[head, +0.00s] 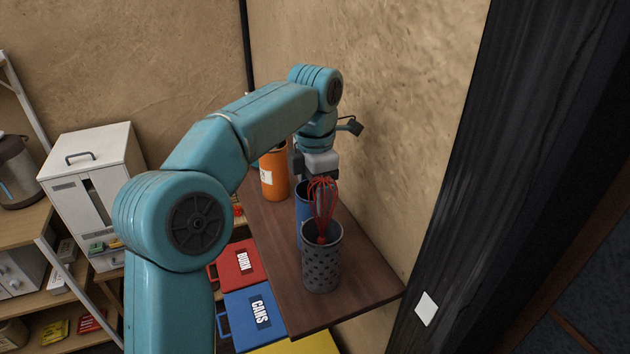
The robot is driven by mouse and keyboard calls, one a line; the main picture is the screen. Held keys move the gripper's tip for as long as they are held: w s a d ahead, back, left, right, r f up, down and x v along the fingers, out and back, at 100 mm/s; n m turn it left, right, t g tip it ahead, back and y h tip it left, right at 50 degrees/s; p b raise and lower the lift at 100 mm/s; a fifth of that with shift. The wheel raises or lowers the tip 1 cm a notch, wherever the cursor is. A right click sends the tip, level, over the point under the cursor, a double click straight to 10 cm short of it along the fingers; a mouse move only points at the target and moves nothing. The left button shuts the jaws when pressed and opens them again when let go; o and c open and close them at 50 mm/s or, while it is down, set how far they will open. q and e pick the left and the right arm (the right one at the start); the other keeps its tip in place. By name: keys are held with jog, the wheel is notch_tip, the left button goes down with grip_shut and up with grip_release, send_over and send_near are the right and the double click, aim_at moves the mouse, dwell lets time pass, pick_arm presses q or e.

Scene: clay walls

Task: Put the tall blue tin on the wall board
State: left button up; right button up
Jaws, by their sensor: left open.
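The tall blue tin (302,208) stands on the brown wall board (350,305), between an orange tin and a grey holder. Its right side and part of its top are hidden by the red whisk, the holder and my gripper. My left gripper (312,178) points down right above the blue tin's top. It is open; its fingers are small and partly hidden behind the whisk, so I cannot tell whether they touch the tin. My right gripper is not in view.
A grey perforated holder (322,270) with a red whisk (323,200) stands in front of the tin. An orange tin (275,178) stands behind it. Red (238,265) and blue (255,318) bins sit below left. The board's front end is bare.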

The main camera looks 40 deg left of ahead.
pick_arm(q)
notch_tip(320, 180, up, 7)
dwell(0.3)
jog(key=shift+f, duration=0.1)
dwell(0.6)
